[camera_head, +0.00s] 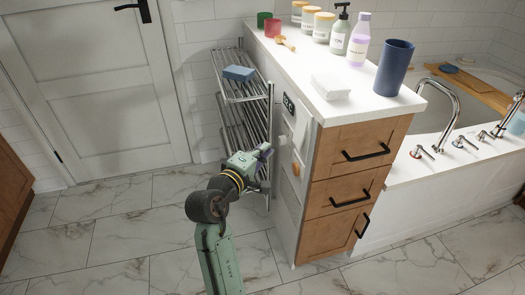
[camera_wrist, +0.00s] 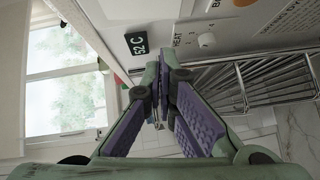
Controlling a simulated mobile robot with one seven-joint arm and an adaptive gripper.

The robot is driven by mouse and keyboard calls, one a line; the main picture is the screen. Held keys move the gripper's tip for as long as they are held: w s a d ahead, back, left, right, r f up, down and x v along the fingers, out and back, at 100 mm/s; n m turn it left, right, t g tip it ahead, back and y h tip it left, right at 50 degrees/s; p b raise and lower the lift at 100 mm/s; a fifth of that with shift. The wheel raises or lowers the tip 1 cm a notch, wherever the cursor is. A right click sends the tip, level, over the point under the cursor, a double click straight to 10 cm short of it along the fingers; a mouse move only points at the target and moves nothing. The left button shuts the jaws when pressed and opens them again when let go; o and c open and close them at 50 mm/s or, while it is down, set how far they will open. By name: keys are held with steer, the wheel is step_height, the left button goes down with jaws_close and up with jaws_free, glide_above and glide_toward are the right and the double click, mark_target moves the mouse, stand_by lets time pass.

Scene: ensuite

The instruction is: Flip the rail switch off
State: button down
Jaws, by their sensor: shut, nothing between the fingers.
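My gripper (camera_head: 264,152) is in front of the side panel (camera_head: 299,124) of the counter unit, beside the towel rail (camera_head: 243,95). In the wrist view, my gripper's purple-padded fingers (camera_wrist: 159,78) converge at the tips, shut and empty. The panel there carries a black display (camera_wrist: 136,43) reading "52 C", a white knob (camera_wrist: 206,40) near the word "HEAT", and an orange part (camera_wrist: 243,3) cut by the top edge. The head view also shows the white knob (camera_head: 283,140) and an orange knob (camera_head: 295,170). I cannot tell which control is the rail switch or its position.
The towel rail's bars stand close beside my gripper, with a blue folded cloth (camera_head: 239,73) on top. The counter top (camera_head: 300,77) holds bottles, jars, a white cloth (camera_head: 330,86) and a blue cup (camera_head: 394,67). The marble floor (camera_head: 130,235) is open to the left.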

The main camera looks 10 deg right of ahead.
mark_target(300, 131)
steer(key=w+d+f+p, duration=0.1)
steer(key=w+d, duration=0.3)
steer(key=d, duration=0.4)
steer(key=shift+w+f+p, duration=0.2)
steer(key=shift+w+p, duration=0.05)
steer(key=shift+p, duration=0.2)
steer(key=shift+f, duration=0.1)
steer(key=shift+d+f+n+t+b, duration=0.1)
steer(key=shift+d+n+t+b, duration=0.25)
steer(key=shift+b, duration=0.3)
